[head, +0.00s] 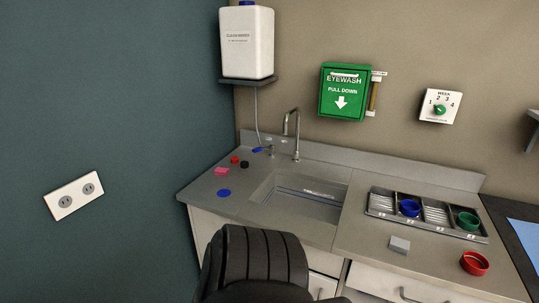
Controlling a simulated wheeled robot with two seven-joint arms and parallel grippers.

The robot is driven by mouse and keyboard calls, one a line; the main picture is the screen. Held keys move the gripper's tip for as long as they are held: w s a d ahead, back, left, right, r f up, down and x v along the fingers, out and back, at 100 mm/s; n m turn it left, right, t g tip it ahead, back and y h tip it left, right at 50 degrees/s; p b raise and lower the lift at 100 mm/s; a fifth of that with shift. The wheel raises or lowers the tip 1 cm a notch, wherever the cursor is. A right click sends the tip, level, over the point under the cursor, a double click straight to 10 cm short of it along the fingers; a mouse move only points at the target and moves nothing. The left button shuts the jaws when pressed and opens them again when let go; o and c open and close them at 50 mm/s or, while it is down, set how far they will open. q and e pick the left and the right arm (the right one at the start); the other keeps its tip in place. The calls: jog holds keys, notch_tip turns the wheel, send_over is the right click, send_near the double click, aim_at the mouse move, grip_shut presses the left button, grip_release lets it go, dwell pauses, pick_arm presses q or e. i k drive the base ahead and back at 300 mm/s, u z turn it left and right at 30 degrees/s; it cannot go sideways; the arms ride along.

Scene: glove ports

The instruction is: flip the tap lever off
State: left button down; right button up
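The tall metal gooseneck tap (297,138) stands at the back edge of the sink (302,196), its spout curving over to the left. A small blue lever (257,150) shows just left of the tap, beside a short metal fitting (270,149). The lever looks roughly level and points left, but it is too small to tell its exact setting. No water stream can be made out. Neither of my grippers is in view.
Small red, black, pink and blue items lie left of the sink. A divided tray (427,228) holds blue and green cups; a red cup (474,263) sits near the front edge.

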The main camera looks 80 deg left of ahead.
aim_at(272, 146)
jog(key=z, duration=0.05)
jog(key=i, duration=0.75)
jog(key=u, duration=2)
